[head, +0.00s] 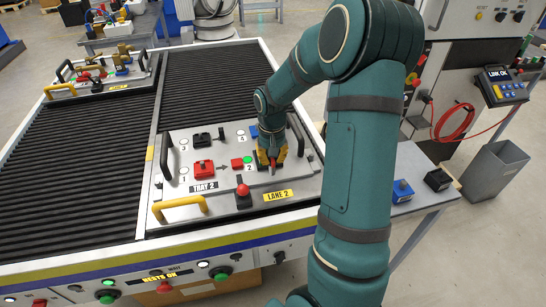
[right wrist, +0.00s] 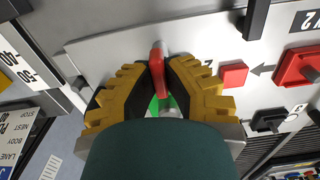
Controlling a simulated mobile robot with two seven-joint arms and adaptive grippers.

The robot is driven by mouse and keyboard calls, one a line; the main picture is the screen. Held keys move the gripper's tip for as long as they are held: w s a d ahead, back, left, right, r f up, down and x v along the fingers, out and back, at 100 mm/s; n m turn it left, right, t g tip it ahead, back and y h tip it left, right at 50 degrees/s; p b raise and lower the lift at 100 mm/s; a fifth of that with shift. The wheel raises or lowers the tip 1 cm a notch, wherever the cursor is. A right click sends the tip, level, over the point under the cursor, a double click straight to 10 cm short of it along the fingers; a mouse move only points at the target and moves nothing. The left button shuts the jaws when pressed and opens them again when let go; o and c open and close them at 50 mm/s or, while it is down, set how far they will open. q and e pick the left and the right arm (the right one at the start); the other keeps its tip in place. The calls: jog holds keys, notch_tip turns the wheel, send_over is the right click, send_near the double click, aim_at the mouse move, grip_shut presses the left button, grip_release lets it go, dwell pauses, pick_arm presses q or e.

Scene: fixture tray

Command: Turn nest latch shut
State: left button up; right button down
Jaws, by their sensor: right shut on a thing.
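The tray marked TRAY 2 (head: 163,179) lies on the conveyor and carries numbered nests. My right gripper (head: 271,163) reaches down over the right side of the tray, beside a green disc (head: 247,159). In the right wrist view my right gripper (right wrist: 158,82) has yellow-and-black fingers shut on an upright red lever (right wrist: 157,58), which I take for the nest latch. Green shows between and below the fingers. The lever's base and its exact angle are hidden by the fingers. My left gripper is not in view.
A red block (head: 204,169) and a black block (head: 201,139) stand on the tray's left half. A red-knobbed lever (head: 243,189) stands at its front edge. Black and yellow handles rise at the rim. Another tray (head: 105,77) lies at the back left.

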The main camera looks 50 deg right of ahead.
jog(key=c, duration=1.1)
grip_release()
jog(key=shift+s, duration=0.1)
jog(key=shift+o, duration=0.2)
jog(key=shift+r+p, duration=2)
jog(key=shift+r, duration=0.55)
jog(key=shift+f, duration=0.1)
